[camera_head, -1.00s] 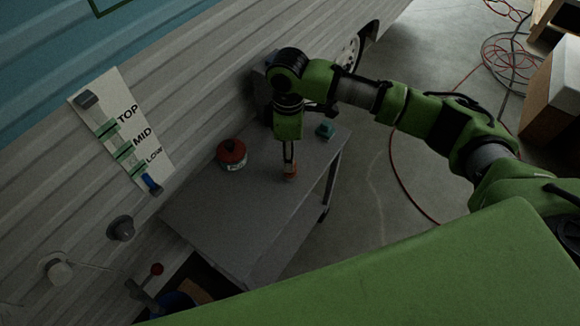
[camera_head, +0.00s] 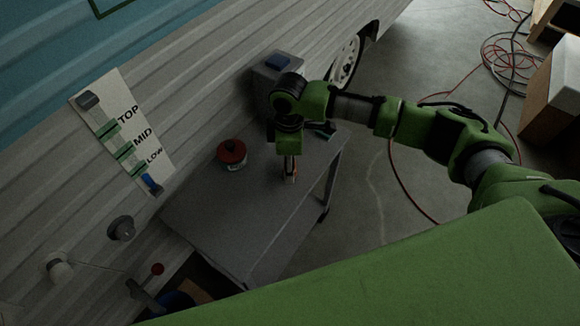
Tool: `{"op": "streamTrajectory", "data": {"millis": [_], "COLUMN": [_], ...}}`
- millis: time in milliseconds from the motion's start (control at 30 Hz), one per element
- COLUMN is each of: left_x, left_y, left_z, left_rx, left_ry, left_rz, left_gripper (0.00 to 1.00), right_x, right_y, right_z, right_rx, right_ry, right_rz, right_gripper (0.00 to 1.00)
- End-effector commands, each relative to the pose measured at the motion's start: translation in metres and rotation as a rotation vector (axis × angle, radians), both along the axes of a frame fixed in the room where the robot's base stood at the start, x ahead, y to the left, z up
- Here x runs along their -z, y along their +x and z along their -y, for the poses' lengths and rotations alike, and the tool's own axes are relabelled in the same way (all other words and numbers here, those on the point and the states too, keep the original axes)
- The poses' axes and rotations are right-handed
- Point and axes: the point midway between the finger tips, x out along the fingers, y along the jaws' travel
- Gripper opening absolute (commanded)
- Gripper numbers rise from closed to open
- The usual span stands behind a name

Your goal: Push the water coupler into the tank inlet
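My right gripper (camera_head: 289,178) points straight down over the grey table. A small orange and pale piece (camera_head: 294,171), perhaps the water coupler, shows at its fingertips. It is too small and dark to tell whether the fingers are shut on it. A dark round fitting (camera_head: 121,229) sticks out of the camper wall at the lower left, and a paler round fitting (camera_head: 58,267) sits below it. I cannot tell which is the tank inlet. My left gripper is not in view.
A red-lidded can (camera_head: 232,155) stands on the grey table (camera_head: 213,211). A grey box with a blue top (camera_head: 278,68) is behind my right arm. A TOP/MID/LOW panel (camera_head: 122,129) is on the wall. Hoses (camera_head: 508,57) lie on the floor at right.

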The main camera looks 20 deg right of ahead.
Motion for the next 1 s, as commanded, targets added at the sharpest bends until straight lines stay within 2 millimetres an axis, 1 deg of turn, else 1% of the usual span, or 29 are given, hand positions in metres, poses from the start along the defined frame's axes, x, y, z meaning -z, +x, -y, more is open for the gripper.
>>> {"op": "streamTrajectory", "data": {"millis": [67,167,200,233,533,667,767,900,967,1000], "left_x": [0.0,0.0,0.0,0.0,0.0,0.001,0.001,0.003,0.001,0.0], "left_y": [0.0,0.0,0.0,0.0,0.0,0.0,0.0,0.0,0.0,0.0], "left_z": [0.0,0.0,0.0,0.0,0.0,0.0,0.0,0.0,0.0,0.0], "left_rx": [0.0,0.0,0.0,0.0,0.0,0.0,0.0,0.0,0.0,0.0], "left_ry": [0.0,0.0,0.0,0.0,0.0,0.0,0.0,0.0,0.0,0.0], "left_rz": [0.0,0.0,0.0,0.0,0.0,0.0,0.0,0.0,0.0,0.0], "left_gripper": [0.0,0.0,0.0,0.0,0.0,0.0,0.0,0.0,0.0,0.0], "right_x": [0.0,0.0,0.0,0.0,-0.001,-0.005,-0.013,-0.035,-0.046,-0.055], "right_y": [0.0,0.0,0.0,0.0,0.0,0.0,0.001,0.0,-0.01,-0.017], "right_z": [0.0,0.0,0.0,0.0,0.0,0.0,-0.001,-0.001,-0.005,-0.007], "right_rx": [0.0,0.0,0.0,0.0,0.0,0.0,0.0,0.0,-0.004,-0.005], "right_ry": [0.0,0.0,0.0,0.0,0.001,0.002,0.001,0.002,0.003,0.004], "right_rz": [0.0,0.0,0.0,0.0,0.0,0.002,0.003,0.004,0.002,0.003], "right_gripper": [0.42,0.19,0.08,0.03,0.03,0.03,0.03,0.03,0.03,0.03]}}
